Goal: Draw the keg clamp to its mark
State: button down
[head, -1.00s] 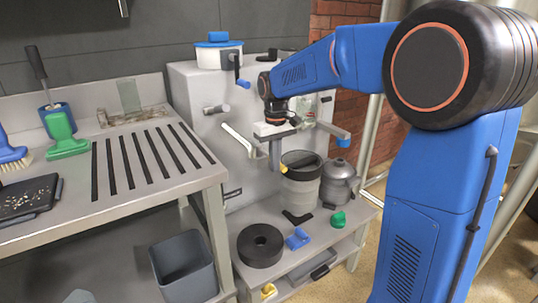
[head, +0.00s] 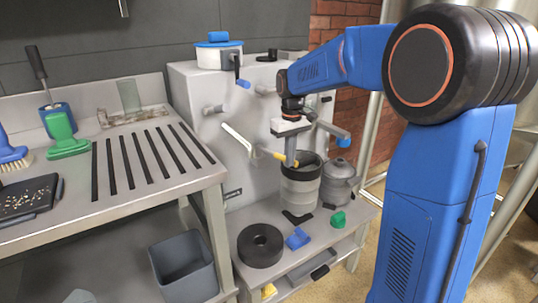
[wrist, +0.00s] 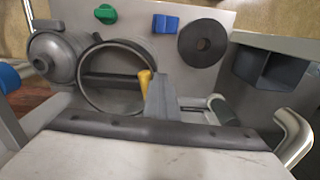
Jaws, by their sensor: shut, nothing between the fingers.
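The grey keg (head: 300,190) stands open-topped on the lower shelf in front of the machine; its round rim (wrist: 112,110) shows in the wrist view with a dark bar across the mouth. A yellow-tipped piece (head: 278,155), perhaps the clamp's handle, is at the machine front beside my gripper; it also shows in the wrist view (wrist: 144,82). My gripper (head: 291,160) is shut and empty, pointing down near the keg's rim. Its fingers (wrist: 160,97) are close beside the yellow tip; I cannot tell whether they touch.
A bent metal tube (head: 238,140) and a blue-ended lever (head: 340,132) stick out from the machine. A lidded grey pot (head: 339,182) stands right of the keg. A black disc (head: 260,244), a blue block (head: 298,238) and a green knob (head: 338,219) lie on the shelf.

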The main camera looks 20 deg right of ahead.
jog(key=d, duration=0.1)
jog(key=w+d, duration=0.2)
jog(key=d, duration=0.1)
jog(key=shift+w, duration=0.25)
jog(key=shift+a, duration=0.1)
jog(key=shift+s, duration=0.2)
jog(key=shift+s+a, duration=0.3)
jog(key=shift+s, duration=0.05)
notch_tip(320, 180, up, 9)
dwell(0.4)
